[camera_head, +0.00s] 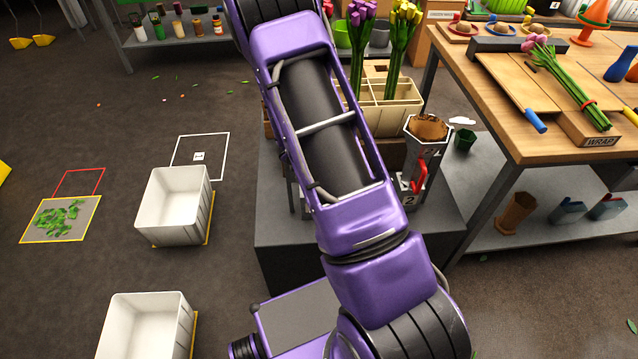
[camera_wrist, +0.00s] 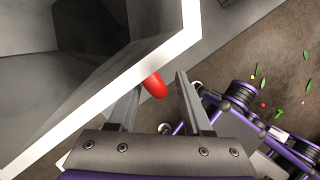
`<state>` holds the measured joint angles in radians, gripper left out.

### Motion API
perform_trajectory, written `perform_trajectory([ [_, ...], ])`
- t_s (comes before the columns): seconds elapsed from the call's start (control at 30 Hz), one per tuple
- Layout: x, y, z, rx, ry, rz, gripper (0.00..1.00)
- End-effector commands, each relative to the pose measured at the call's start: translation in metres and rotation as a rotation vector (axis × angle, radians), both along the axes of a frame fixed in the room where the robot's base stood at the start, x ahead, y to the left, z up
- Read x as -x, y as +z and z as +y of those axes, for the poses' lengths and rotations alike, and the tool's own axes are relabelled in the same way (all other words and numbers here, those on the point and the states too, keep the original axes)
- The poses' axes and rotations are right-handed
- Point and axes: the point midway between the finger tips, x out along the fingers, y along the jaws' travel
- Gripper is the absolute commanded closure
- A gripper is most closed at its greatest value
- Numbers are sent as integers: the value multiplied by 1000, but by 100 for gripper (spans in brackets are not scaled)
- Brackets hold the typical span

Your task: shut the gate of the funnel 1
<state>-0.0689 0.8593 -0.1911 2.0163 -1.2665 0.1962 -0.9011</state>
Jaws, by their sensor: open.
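In the wrist view my gripper (camera_wrist: 160,92) is open. The rounded end of a red handle (camera_wrist: 154,82) shows between its fingers, closer to the left finger; contact cannot be told. A large grey hollow body with a pale rim (camera_wrist: 95,108), seemingly a funnel, fills the upper left there, and the rim passes close to the left finger. No number shows on it. In the head view my arm covers the middle and my gripper is hidden. Funnel 1 cannot be made out there. The funnel marked 2 (camera_head: 428,127) stands right of my arm, with a red handle (camera_head: 418,174).
A dark grey stand (camera_head: 285,232) carries the funnel and a cream divided bin (camera_head: 397,110) holding tulips. A wooden workbench (camera_head: 505,95) stands close on the right. White crates (camera_head: 172,205) sit on the left floor, which is otherwise mostly clear.

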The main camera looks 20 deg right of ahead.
Motion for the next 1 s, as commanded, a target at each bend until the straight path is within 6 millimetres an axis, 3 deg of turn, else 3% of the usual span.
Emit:
perform_trajectory([
  [0.17, 2, 11, 4, -2, 2, -1, 50],
  [0.7, 25, 126, 44, -1, 0, -3, 50],
  [1.0, 33, 159, 56, 1, -1, 0, 50],
])
